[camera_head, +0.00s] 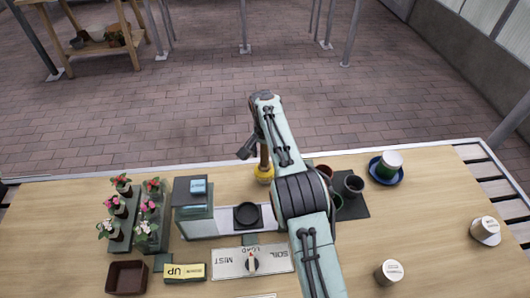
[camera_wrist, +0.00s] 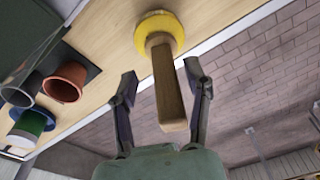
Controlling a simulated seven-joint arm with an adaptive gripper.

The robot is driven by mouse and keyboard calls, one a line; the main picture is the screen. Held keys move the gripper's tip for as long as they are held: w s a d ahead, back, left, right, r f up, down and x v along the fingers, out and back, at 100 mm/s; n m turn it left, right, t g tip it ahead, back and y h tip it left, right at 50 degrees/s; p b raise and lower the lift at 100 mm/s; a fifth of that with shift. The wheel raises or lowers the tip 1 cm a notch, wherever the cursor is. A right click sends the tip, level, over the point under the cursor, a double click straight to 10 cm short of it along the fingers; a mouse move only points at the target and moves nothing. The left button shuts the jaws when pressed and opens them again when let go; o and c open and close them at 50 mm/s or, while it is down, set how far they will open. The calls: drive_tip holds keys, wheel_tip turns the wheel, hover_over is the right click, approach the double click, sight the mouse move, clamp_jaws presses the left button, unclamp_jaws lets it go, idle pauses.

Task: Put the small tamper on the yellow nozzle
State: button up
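A wooden handle (camera_wrist: 165,85) stands on a round yellow piece (camera_wrist: 150,28) in the wrist view. I take the handle to be part of the small tamper. I cannot tell whether the yellow piece is the nozzle or the tamper's own foot. In the head view the yellow piece (camera_head: 264,172) is near the table's far edge, with the brown handle (camera_head: 264,152) rising from it, partly behind my arm. My gripper (camera_wrist: 160,82) is open, with one finger on each side of the handle and a visible gap at both.
A machine with a dark box (camera_head: 190,192) and a black round dish (camera_head: 247,215) stands left of my arm. Potted flowers (camera_head: 118,205) are further left. Pots (camera_head: 353,185) and a white-topped cup on a blue saucer (camera_head: 387,168) are right.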

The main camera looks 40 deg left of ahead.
wheel_tip(320, 180, up, 12)
drive_tip(key=s, duration=0.1)
drive_tip(key=shift+s+d+r, duration=0.15)
drive_tip(key=shift+d, duration=0.15)
drive_tip(key=s+d+r+m, duration=0.15)
drive_tip(key=d+r, duration=0.35)
drive_tip(key=d, duration=0.9)
drive_tip(key=s+d+r+m, duration=0.15)
drive_tip(key=d+r, duration=0.25)
drive_tip(key=d, duration=1)
drive_tip(key=s+d+f, duration=0.3)
drive_tip(key=s+d, duration=0.3)
drive_tip(key=s, duration=0.4)
drive_tip(key=s+d+f+g, duration=0.1)
drive_tip(key=s+d+f, duration=0.2)
drive_tip(key=s+d, duration=0.3)
drive_tip(key=s, duration=0.4)
drive_tip(key=shift+d+f, duration=0.15)
drive_tip(key=shift+f, duration=0.15)
